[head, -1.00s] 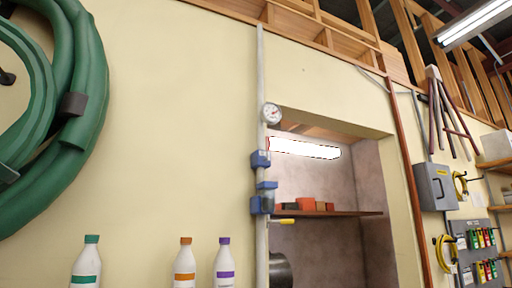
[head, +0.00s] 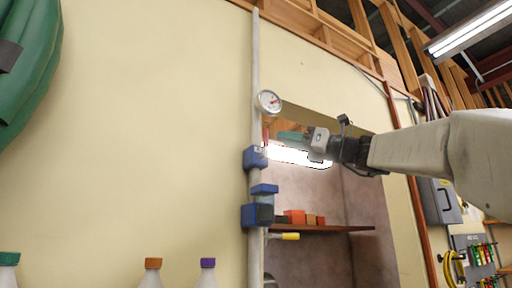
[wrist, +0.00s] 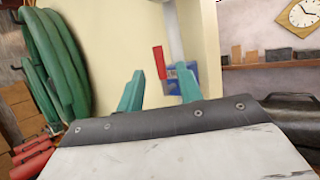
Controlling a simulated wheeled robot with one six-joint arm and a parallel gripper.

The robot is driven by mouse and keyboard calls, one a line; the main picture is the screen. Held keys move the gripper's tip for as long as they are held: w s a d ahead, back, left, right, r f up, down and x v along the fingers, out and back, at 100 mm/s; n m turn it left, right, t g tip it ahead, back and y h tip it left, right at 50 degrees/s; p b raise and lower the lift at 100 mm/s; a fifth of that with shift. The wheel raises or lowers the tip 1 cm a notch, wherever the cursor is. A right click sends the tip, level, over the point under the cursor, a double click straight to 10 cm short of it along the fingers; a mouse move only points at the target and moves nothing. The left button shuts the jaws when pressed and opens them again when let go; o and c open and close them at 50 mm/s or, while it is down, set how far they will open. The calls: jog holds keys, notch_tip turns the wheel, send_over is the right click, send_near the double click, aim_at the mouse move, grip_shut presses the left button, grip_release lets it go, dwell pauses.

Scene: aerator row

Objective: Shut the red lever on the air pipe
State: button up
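The air pipe (head: 255,60) runs up the cream wall, with a blue valve body (head: 255,158) on it. The red lever (head: 265,134) stands up from that valve, close beside the pipe, in the head view. In the wrist view the red lever (wrist: 160,62) shows upright between the two teal fingers, beyond their tips, with blue valve parts to its right. My gripper (wrist: 160,70) is open and empty. In the head view my gripper (head: 279,137) reaches in from the right, its tips just right of the lever; whether they touch it is unclear.
A round gauge (head: 269,101) sits above the valve. Lower down are another blue body (head: 257,215) and a yellow handle (head: 284,236) pointing right. A shelf (head: 335,229) with small blocks is in the recess. A green hose (head: 30,80) hangs left; bottles (head: 208,275) stand below.

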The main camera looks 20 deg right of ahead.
aim_at(266, 133)
jog(key=x, duration=0.8)
jog(key=shift+s+r, duration=0.1)
jog(key=shift+r, duration=0.1)
grip_shut()
jog(key=shift+d, duration=0.1)
